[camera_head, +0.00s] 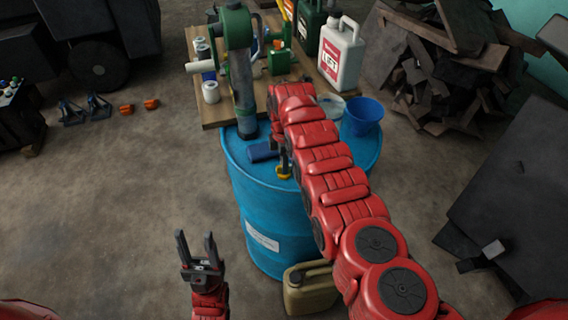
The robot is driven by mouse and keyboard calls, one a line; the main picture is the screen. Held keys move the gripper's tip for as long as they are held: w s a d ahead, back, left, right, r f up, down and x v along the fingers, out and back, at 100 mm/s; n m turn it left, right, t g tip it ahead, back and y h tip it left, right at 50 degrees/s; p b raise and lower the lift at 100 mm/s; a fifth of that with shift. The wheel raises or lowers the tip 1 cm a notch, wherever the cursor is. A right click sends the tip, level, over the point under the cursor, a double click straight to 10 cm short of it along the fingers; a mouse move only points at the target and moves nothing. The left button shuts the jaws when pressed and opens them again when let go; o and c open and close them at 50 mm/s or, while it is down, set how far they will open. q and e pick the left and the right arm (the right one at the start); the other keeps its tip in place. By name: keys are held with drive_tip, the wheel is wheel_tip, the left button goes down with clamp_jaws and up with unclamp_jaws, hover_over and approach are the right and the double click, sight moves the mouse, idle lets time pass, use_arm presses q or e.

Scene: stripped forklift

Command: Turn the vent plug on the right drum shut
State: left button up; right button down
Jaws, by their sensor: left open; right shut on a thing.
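The blue drum (262,215) stands upright in the middle, with a white label on its front. A small yellow piece (284,174), which looks like the vent plug, sits on the drum's top near the front. My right gripper (284,163) reaches down onto it from above and is shut on it. The red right arm and gripper hide part of the plug and of the drum top, so its turn angle cannot be told. My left gripper (196,246) is open and empty, pointing up over the floor left of the drum.
A green hand pump (241,65) rises from the drum's top. A wooden pallet (217,113) with bottles stands behind. A tan jerrycan (309,291) stands in front.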

drive_tip(key=shift+m, duration=0.7)
drive_tip(key=m+b, duration=0.2)
drive_tip(key=shift+f+m, duration=0.25)
drive_tip(key=shift+m, duration=0.05)
drive_tip(key=m+b, duration=0.3)
drive_tip(key=m, duration=0.1)
drive_tip(key=shift+m+b, duration=0.3)
drive_tip(key=m+b, duration=0.3)
drive_tip(key=m, duration=0.1)
drive_tip(key=shift+m, duration=0.3)
drive_tip(key=shift+r+m+b, duration=0.2)
drive_tip(key=shift+m+b, duration=0.75)
drive_tip(key=shift+m, duration=0.85)
drive_tip(key=c, duration=0.9)
unclamp_jaws()
